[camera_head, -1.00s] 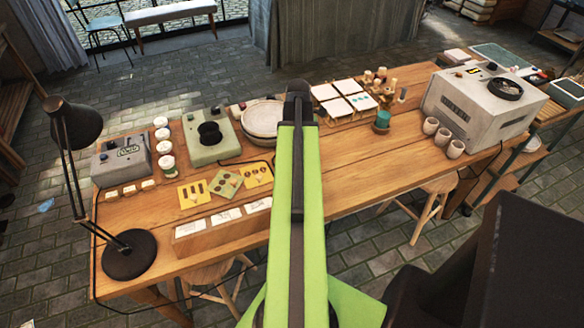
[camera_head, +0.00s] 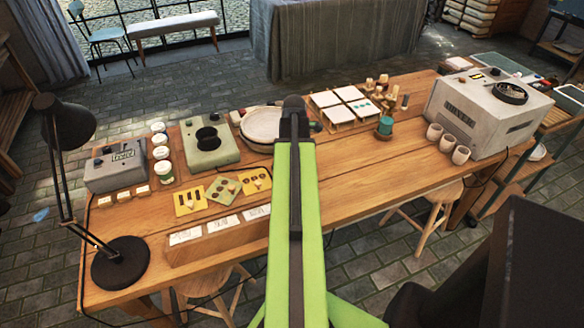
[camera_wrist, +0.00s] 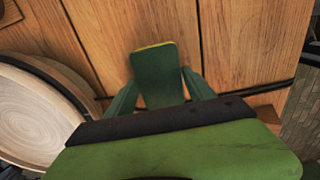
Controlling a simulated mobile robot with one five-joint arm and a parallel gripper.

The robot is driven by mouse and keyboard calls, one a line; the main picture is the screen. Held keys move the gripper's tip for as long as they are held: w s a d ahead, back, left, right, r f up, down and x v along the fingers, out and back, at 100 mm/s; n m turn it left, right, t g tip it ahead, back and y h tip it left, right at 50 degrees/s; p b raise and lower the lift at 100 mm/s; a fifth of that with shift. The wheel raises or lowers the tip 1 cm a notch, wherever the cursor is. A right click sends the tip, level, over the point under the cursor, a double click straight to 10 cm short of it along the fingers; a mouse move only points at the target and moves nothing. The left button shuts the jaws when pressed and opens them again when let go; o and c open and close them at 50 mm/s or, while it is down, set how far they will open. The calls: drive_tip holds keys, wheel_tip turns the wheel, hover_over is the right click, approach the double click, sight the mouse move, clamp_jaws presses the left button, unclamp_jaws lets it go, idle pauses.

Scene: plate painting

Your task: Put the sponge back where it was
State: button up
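The sponge (camera_wrist: 158,75), dark green with a thin yellow edge, is between the two fingers of my gripper (camera_wrist: 160,88) in the wrist view. The fingers press against its left and right sides, so my gripper is shut on it. Wooden table boards lie beyond it; I cannot tell whether the sponge touches them. In the head view my green arm reaches over the table (camera_head: 370,185) and hides the gripper and most of what is around it.
A round pale plate (camera_head: 262,124) lies left of the arm and shows at the wrist view's left (camera_wrist: 35,115). White tiles (camera_head: 345,105), a teal-banded pot (camera_head: 385,125) and cups (camera_head: 447,143) stand to the right. Yellow stencils (camera_head: 190,200) and a lamp (camera_head: 120,262) are left.

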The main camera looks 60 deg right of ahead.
drive_tip(key=shift+o, duration=1.3)
wheel_tip(320, 180, up, 12)
drive_tip(key=p, duration=1.2)
drive_tip(key=shift+r, duration=0.2)
